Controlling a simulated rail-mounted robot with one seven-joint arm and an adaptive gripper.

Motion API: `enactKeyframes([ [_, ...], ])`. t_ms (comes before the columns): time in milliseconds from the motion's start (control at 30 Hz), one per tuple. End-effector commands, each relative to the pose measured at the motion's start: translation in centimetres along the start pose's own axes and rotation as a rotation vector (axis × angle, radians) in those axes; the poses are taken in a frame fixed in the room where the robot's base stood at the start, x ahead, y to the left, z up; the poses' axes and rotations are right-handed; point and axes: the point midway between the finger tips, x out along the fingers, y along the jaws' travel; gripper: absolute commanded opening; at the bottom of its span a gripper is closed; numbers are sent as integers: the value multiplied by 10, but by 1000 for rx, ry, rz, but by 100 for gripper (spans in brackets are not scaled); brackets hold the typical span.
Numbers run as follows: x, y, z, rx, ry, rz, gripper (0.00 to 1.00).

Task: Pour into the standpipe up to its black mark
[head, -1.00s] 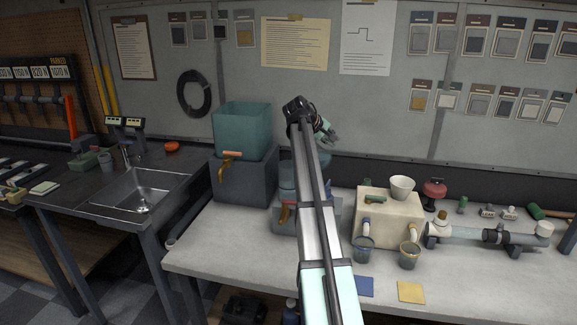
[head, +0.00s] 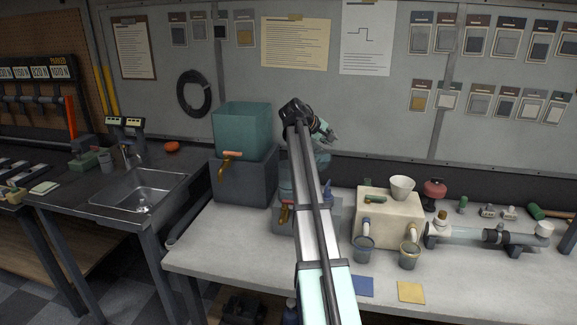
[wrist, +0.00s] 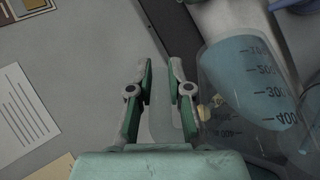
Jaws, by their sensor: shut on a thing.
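My gripper (wrist: 160,78) is shut on what looks like the clear handle (wrist: 161,112) of a transparent measuring jug (wrist: 222,112). The jug's wall stands to the right in the wrist view, with blue liquid and dark graduation marks. In the head view my gripper (head: 328,132) is raised beyond my arm, over the bench. A bluish clear vessel (head: 322,158) shows just below it. A grey block (head: 334,211) with a clear bluish cylinder (head: 284,182) stands partly behind my arm. I cannot tell whether that cylinder is the standpipe; no black mark is readable.
A teal tank (head: 242,130) on a dark box stands left of my arm. A cream box (head: 384,215) with a white cup (head: 402,187) and two small buckets (head: 364,250) is to the right. A horizontal clear tube (head: 470,234) lies further right.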

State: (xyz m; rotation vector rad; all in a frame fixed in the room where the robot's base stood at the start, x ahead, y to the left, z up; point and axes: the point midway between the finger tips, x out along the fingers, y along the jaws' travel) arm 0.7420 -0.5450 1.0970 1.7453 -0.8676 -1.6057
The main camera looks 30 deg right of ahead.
Motion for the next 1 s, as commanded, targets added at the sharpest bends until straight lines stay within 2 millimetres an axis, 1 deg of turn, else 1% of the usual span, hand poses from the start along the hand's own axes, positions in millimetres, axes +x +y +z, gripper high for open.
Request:
enactKeyframes([
  [1000,-8,4,-3,-25,-12,61,0],
])
